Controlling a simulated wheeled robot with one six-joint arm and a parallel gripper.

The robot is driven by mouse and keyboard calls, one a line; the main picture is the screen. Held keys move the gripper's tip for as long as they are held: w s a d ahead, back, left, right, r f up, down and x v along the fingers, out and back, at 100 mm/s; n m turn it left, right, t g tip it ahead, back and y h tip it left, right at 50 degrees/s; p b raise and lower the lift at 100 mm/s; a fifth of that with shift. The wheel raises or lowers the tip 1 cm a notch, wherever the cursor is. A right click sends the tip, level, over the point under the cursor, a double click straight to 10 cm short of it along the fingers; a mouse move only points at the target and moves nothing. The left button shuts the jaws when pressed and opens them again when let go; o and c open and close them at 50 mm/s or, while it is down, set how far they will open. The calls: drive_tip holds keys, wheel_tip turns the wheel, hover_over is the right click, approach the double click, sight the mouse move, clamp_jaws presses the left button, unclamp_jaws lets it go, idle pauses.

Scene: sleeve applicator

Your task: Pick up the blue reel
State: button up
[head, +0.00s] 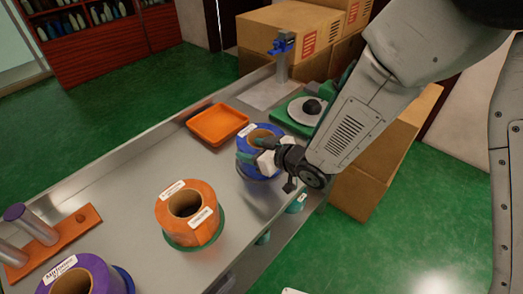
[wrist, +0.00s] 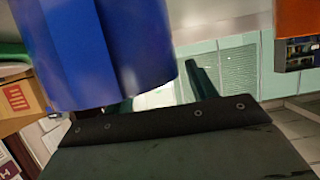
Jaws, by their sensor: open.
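In the wrist view the blue reel (wrist: 105,45) fills the upper left, very close. My open gripper (wrist: 160,92) shows below it, with a dark finger to the right of the reel. The other finger is mostly hidden, and I cannot tell whether either finger touches the reel.
An orange tray (head: 217,124) lies behind the reel. An orange reel (head: 187,214) and a purple reel (head: 103,272) stand nearer on the bench. A green fixture (head: 283,117) with a grey disc is at the bench's far end. Cardboard boxes (head: 285,30) stand behind.

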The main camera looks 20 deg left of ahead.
clamp_jaws()
drive_tip(key=shift+s, duration=0.1)
